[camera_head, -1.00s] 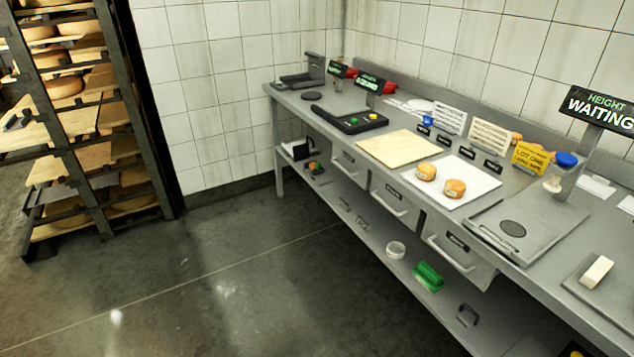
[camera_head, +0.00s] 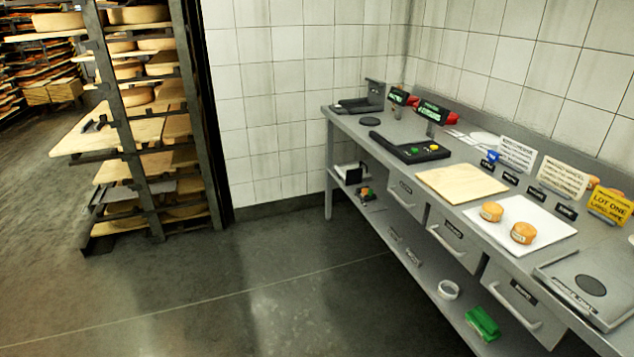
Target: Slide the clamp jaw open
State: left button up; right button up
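A grey device (camera_head: 362,98) with an upright block and a low dark base stands at the far left end of the steel bench (camera_head: 478,205). It may be the clamp, but it is too small for me to tell its jaw or whether that jaw is open. Neither of my grippers is in view, and nothing touches the device.
The bench holds a black button panel (camera_head: 411,151), a wooden board (camera_head: 462,183), a white board (camera_head: 540,238) with two small cheeses and a grey plate (camera_head: 590,283). A cheese rack (camera_head: 150,120) stands at left. The floor (camera_head: 270,290) between is clear.

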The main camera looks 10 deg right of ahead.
aim_at(370, 196)
jog(key=u, duration=0.25)
jog(key=i, duration=1.25)
jog(key=z, duration=0.3)
jog(key=i, duration=0.8)
jog(key=z, duration=1.65)
jog(key=i, duration=1.1)
jog(key=z, duration=0.35)
